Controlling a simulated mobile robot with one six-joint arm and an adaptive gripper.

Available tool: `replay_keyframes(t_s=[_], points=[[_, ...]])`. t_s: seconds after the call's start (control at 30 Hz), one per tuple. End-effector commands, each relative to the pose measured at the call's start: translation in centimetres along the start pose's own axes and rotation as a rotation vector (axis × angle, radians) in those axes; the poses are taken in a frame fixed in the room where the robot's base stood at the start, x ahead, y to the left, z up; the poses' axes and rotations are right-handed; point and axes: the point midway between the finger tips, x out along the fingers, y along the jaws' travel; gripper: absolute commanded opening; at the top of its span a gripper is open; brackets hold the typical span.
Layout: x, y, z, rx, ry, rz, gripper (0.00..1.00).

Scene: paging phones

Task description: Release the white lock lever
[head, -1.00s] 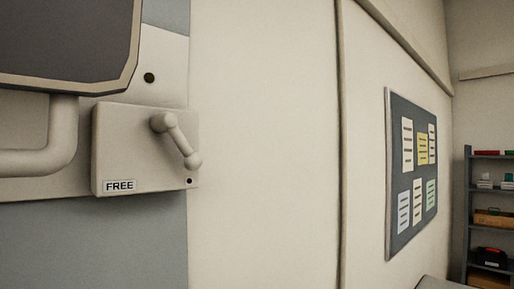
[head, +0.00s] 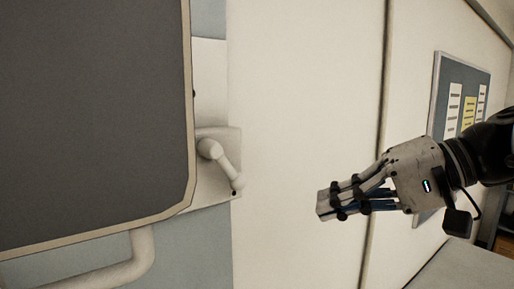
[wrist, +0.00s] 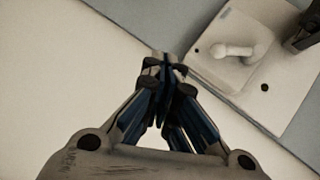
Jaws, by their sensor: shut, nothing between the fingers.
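The white lock lever (head: 221,164) sits on a pale box-like mount (head: 214,193) on the wall, in the head view. It slants down to the right from its pivot. A dark panel partly covers the mount's left side, and the FREE label is hidden. In the wrist view the lever (wrist: 238,51) and its mount (wrist: 212,70) show at the upper right. My gripper (head: 322,204) is shut and empty, to the right of the lever and apart from it, fingers pointing left. In the wrist view my gripper (wrist: 163,62) shows closed fingertips left of the mount.
A large dark panel with a pale frame (head: 187,110) fills the left of the head view, with a pale bent tube (head: 140,260) below it. A notice board (head: 444,80) hangs at right, behind my arm. Bare wall lies between lever and gripper.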

Motion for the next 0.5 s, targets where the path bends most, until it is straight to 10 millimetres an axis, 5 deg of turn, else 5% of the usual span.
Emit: replay_keyframes(t_s=[0.03,0.2,0.5], points=[[-1.7,-2.0,-1.1,-0.015,0.022,-0.059,0.00],[-4.7,-5.6,-2.7,-0.069,0.061,-0.193,0.00],[-5.6,-6.5,-3.0,-0.090,0.073,-0.233,0.00]])
